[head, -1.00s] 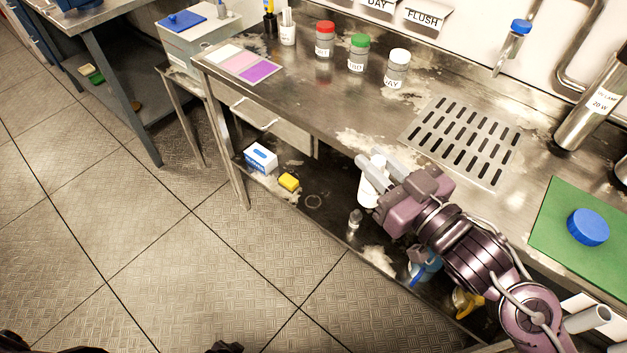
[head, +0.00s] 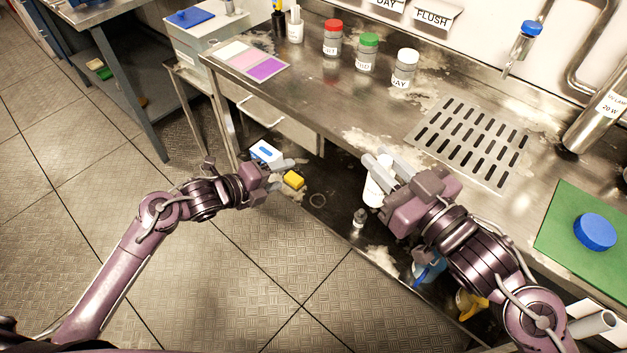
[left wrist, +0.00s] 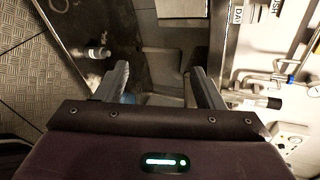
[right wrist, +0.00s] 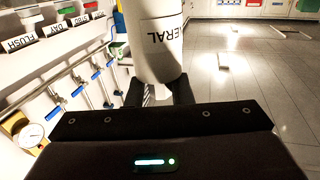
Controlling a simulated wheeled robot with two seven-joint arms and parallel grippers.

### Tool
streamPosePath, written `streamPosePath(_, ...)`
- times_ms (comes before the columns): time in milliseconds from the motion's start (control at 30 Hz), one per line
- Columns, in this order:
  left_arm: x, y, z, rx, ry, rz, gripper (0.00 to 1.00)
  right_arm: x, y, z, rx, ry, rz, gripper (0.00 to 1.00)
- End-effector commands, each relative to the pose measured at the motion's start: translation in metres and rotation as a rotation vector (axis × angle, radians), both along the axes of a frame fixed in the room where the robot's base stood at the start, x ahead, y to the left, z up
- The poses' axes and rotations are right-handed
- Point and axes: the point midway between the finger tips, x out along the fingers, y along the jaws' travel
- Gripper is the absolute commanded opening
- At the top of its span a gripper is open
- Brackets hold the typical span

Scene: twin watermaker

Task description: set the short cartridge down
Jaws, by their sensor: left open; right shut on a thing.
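The short cartridge is a white cylinder (head: 375,190) held upright by my right gripper (head: 384,169) in front of the counter's edge. In the right wrist view the white cartridge (right wrist: 157,40) fills the top middle, with dark letters "ERAL" on it, between the fingers of that gripper (right wrist: 160,92). My left gripper (head: 285,172) is open and empty near the lower shelf, by a yellow block (head: 293,180). In the left wrist view its fingers (left wrist: 160,88) are spread with nothing between them.
The steel counter (head: 330,115) carries red (head: 332,38), green (head: 367,52) and white-capped (head: 404,68) jars, a slotted drain (head: 470,140) and a green mat (head: 560,235) with a blue disc (head: 595,232). A blue-white box (head: 265,152) and small bottle (head: 359,217) are on the lower shelf. Counter front is clear.

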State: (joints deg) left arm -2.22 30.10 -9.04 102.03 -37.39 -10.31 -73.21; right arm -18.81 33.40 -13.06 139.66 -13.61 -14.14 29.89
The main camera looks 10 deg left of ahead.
Motion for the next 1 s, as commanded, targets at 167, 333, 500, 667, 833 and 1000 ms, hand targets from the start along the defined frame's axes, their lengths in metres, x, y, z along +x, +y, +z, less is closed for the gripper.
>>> streamPosePath(167,-0.030,-0.042,0.097,0.250,-0.365,-0.320,0.62,0.000,0.000,0.001,0.001,-0.001,0.000,0.00)
streamPosePath(333,-0.084,-0.077,0.159,0.498,-0.707,-0.607,0.62,0.000,0.000,0.001,0.001,-0.001,0.000,0.00)
streamPosePath(500,-0.131,-0.096,0.186,0.681,-0.954,-0.809,0.62,0.000,0.000,0.001,0.001,-0.001,0.000,0.00)
streamPosePath(667,-0.150,-0.104,0.193,0.753,-1.054,-0.889,0.62,0.000,0.000,0.000,0.001,-0.001,0.000,0.00)
streamPosePath(833,-0.146,-0.118,0.188,0.757,-1.069,-0.896,0.62,0.000,0.000,0.001,0.001,-0.001,0.000,0.00)
streamPosePath(1000,-0.134,-0.145,0.177,0.752,-1.067,-0.895,0.62,0.000,0.000,0.001,0.001,-0.001,0.000,0.00)
